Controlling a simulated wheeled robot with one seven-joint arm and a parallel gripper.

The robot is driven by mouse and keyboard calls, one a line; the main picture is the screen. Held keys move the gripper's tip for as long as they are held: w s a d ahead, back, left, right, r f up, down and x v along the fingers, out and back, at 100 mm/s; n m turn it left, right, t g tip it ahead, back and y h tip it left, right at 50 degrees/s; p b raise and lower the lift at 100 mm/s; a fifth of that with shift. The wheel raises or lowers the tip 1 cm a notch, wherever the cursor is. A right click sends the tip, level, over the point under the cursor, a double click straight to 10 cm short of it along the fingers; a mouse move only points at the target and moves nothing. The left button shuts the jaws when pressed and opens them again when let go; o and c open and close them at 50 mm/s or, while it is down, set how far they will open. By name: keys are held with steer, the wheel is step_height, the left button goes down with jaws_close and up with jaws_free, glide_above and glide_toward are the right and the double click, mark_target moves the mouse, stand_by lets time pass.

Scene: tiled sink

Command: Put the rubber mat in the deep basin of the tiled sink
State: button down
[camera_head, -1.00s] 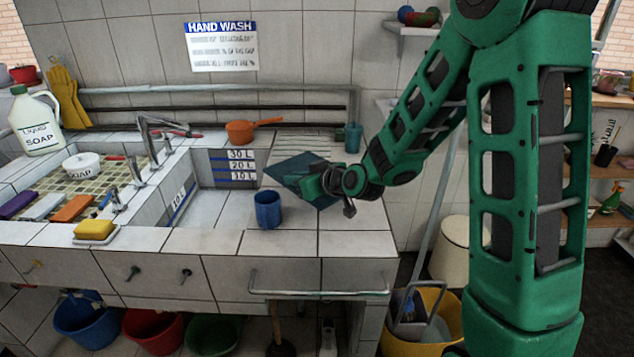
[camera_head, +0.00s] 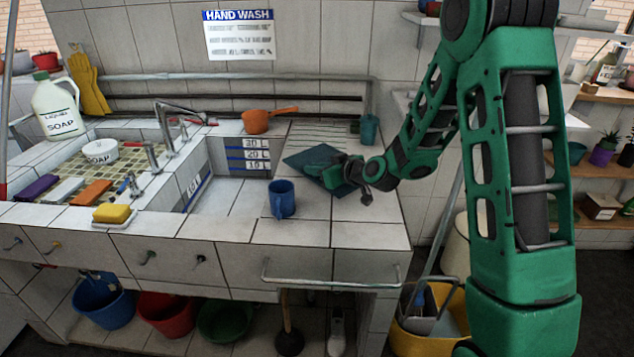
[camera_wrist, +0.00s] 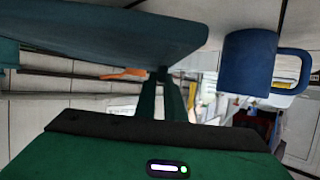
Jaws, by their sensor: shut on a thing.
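The rubber mat (camera_head: 304,158) is a flat dark teal sheet, held over the counter right of the deep basin. It also fills the upper left of the wrist view (camera_wrist: 110,35). My gripper (camera_head: 312,171) is shut on the mat's edge; its fingers (camera_wrist: 163,76) meet the mat in the wrist view. My gripper hides part of the mat in the head view. The deep basin (camera_head: 225,198) has white tiled walls and blue litre marks, and lies left of the mat. I cannot tell the exact gap between mat and counter.
A tap (camera_head: 170,125) reaches over the basin's left side. An orange pan (camera_head: 256,121) sits behind it, and a teal cup (camera_head: 369,130) at the back right.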

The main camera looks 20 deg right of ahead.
mark_target(345, 191)
steer(key=shift+w+d+f, duration=0.5)
steer(key=shift+d+f, duration=0.05)
steer(key=shift+d, duration=0.1)
steer(key=shift+f, duration=1.95)
steer(key=c, duration=1.8)
jaws_free()
steer(key=shift+c, duration=0.2)
steer(key=v, duration=1.2)
steer(key=shift+a+r, duration=0.1)
steer(key=shift+r, duration=0.05)
steer(key=shift+s, duration=0.1)
